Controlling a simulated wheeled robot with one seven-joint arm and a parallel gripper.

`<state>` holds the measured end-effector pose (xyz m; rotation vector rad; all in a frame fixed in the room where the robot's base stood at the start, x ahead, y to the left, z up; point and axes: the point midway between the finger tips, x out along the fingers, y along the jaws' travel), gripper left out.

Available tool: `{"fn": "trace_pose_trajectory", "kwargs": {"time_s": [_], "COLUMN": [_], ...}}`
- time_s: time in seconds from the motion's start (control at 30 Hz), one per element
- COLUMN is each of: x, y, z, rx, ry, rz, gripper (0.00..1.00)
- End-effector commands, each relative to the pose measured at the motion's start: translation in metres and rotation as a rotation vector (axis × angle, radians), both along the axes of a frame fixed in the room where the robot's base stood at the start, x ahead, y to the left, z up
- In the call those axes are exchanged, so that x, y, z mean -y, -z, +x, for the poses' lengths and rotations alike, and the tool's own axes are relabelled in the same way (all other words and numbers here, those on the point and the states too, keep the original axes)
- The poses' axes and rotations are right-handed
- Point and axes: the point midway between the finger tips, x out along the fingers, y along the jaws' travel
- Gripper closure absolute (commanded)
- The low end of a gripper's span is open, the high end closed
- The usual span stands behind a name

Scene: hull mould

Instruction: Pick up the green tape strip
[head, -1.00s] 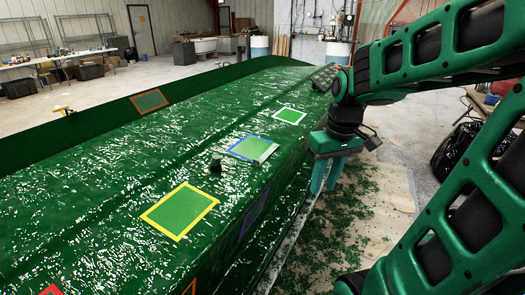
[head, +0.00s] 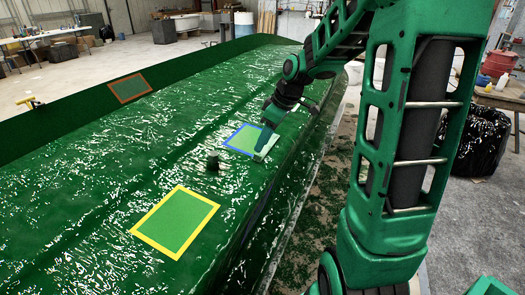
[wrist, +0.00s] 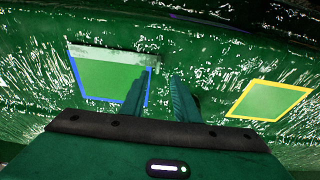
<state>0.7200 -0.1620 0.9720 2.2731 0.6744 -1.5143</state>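The green tape strip appears as a pale green band (head: 268,147) along the right side of the blue-framed patch (head: 234,136) on the green hull. In the wrist view the strip (wrist: 105,54) runs along the top of the blue-framed patch (wrist: 105,77); its right end looks darker. My gripper (head: 264,144) points down over the strip's side of the patch. In the wrist view my gripper (wrist: 158,82) has its two fingers apart with nothing between them. The left finger covers the patch's right corner. Whether the fingertips touch the hull cannot be told.
A yellow-framed patch (head: 176,221) lies nearer on the hull, an orange-framed one (head: 130,88) on the far side. A small dark knob (head: 213,161) stands near the blue patch. The hull (head: 90,190) is glossy. A black bag (head: 477,140) stands on the floor at right.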

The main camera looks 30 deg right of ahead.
Motion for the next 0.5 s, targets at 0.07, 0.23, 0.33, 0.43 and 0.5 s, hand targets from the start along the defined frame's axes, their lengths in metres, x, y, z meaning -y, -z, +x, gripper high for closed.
{"fn": "trace_pose_trajectory", "kwargs": {"time_s": [0.07, 0.23, 0.33, 0.43, 0.5], "x": [0.000, -0.001, -0.002, -0.005, -0.005], "y": [0.005, 0.025, 0.038, 0.046, 0.048], "z": [0.001, 0.010, 0.015, 0.018, 0.019], "rx": [-0.002, -0.004, -0.003, -0.002, -0.002], "ry": [0.001, 0.001, 0.002, 0.001, 0.001], "rz": [0.000, 0.002, 0.001, 0.002, 0.001], "gripper": [0.72, 0.72, 0.72, 0.72, 0.72]}}
